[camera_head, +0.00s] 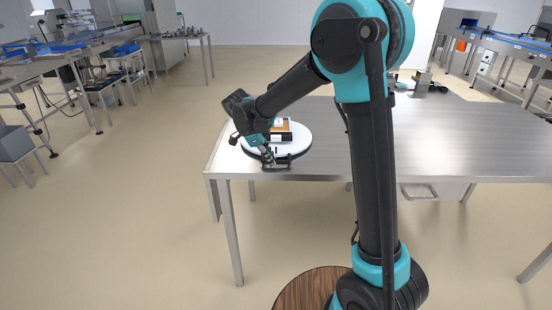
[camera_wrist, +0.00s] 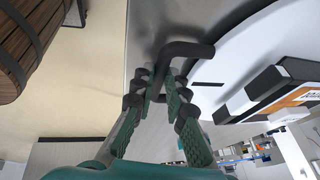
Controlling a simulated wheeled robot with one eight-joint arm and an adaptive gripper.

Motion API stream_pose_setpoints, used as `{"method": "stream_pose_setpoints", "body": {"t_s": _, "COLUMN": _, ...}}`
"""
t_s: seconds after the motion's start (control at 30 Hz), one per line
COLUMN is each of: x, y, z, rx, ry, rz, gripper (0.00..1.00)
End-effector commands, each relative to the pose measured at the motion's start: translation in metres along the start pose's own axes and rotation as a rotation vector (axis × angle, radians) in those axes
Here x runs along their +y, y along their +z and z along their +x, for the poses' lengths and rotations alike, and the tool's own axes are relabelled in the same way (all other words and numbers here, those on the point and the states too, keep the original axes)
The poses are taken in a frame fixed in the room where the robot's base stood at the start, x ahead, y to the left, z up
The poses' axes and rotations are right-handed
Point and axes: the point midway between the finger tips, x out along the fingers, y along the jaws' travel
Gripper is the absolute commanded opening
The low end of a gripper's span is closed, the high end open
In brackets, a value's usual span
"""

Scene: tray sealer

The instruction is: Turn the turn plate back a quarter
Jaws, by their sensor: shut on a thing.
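The turn plate (camera_head: 302,146) is a round white disc near the left end of the steel table. A black and orange box with a white part (camera_head: 285,131) stands on it. In the wrist view, the plate (camera_wrist: 237,68) fills the upper right, with part of the box (camera_wrist: 290,92) on it. A black bent handle (camera_wrist: 188,48) is at the plate's edge. My gripper (camera_wrist: 160,84) is at this handle, its green fingers shut on it. In the head view, my gripper (camera_head: 269,158) is at the plate's front edge; its fingertips are small there.
The steel table (camera_head: 450,135) is bare to the right of the plate, with small items at its back. My arm crosses the middle of the head view. A wooden round-topped thing (camera_head: 310,288) stands on the floor in front. Conveyors (camera_head: 75,55) stand far left.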

Motion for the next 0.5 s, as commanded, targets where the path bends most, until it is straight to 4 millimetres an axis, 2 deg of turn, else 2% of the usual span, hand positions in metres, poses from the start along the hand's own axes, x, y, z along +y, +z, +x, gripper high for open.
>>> {"method": "stream_pose_setpoints", "body": {"t_s": 0.5, "x": -0.0014, "y": 0.0113, "z": -0.0041, "rx": 0.008, "ry": 0.020, "rz": 0.048, "gripper": 0.00}}
